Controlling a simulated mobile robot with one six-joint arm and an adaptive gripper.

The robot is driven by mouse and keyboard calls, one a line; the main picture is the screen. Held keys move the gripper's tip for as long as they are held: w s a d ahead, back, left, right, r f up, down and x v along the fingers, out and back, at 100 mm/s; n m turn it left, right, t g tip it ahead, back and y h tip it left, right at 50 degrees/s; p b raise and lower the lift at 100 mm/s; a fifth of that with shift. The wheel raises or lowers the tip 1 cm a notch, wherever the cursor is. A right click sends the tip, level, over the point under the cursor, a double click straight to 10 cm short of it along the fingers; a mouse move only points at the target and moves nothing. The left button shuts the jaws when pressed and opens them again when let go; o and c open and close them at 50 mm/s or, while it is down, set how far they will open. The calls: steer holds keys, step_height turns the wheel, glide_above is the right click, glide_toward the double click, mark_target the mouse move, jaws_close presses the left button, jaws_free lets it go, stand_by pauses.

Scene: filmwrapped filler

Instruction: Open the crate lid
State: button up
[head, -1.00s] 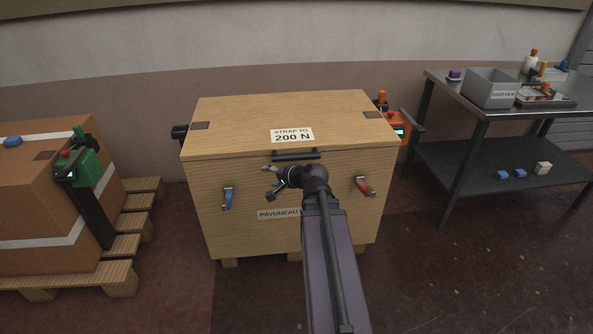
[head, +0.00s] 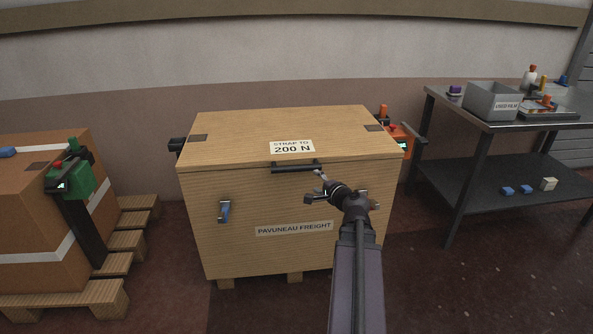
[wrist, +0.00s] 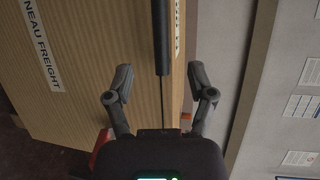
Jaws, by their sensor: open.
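The wooden crate (head: 232,225) stands on the floor with its lid (head: 225,140) down flat. A dark bar handle (head: 290,168) is on the lid's front edge and also shows in the wrist view (wrist: 161,35). A blue latch (head: 224,211) is on the left of the crate's front; the right latch is hidden behind my arm in the head view. My gripper (head: 314,186) is open and empty by the handle's right end. In the wrist view, the handle's end reaches between my spread fingertips (wrist: 160,75), with no visible contact.
A strapped carton (head: 40,210) with a green strapping tool (head: 78,184) sits on a pallet at left. An orange device (head: 399,140) is behind the crate's right side. A metal workbench (head: 470,118) with a grey bin (head: 494,101) stands at right. Floor in front is clear.

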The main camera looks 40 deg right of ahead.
mark_target(297, 169)
steer(key=shift+w, duration=0.1)
steer(key=b+x, duration=0.2)
steer(key=x, duration=1.1)
steer(key=shift+w+f, duration=0.15)
steer(key=shift+w, duration=0.2)
jaws_close()
